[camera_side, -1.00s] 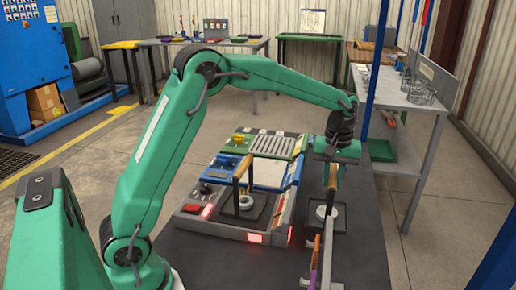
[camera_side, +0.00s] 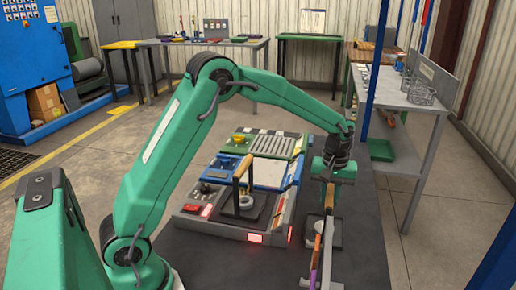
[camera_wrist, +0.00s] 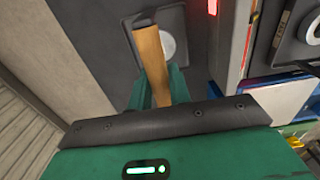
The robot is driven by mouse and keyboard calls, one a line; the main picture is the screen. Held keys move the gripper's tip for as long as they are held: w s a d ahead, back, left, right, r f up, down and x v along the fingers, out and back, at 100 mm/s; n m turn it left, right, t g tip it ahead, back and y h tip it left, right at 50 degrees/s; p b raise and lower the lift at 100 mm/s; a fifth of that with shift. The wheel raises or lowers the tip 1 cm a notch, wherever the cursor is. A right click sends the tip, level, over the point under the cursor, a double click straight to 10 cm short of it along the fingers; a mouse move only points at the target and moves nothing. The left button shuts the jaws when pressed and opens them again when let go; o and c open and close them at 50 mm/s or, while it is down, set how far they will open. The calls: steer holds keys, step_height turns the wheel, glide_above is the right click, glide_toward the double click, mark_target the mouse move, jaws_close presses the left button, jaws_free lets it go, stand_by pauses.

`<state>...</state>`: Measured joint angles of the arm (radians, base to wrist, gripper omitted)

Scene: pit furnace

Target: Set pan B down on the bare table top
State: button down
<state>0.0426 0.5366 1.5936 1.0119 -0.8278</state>
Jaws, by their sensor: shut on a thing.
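My gripper (camera_side: 329,192) points down at the right of the table and is shut on the upright wooden handle of a pan. This pan (camera_side: 336,232) is a dark square plate with a pale round piece on it, low over the bare dark table top (camera_side: 362,262). I see no letter on it, but it is the pan I hold. In the wrist view the handle (camera_wrist: 150,55) stands between my green fingers (camera_wrist: 158,92), with the pan (camera_wrist: 163,18) beyond. I cannot tell whether its underside touches the table.
A second wooden-handled pan (camera_side: 255,208) sits in the multi-coloured station (camera_side: 215,222) to the left, which has glowing red lights. Upright tools with orange and purple handles (camera_side: 315,262) stand close in front of the held pan. Bare table lies to the right.

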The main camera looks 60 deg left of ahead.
stand_by(0.3)
steer(key=c, duration=1.3)
jaws_free()
steer(key=shift+f, duration=0.1)
step_height(320, 180, up, 12)
steer(key=shift+r, duration=0.2)
steer(key=shift+s, duration=0.1)
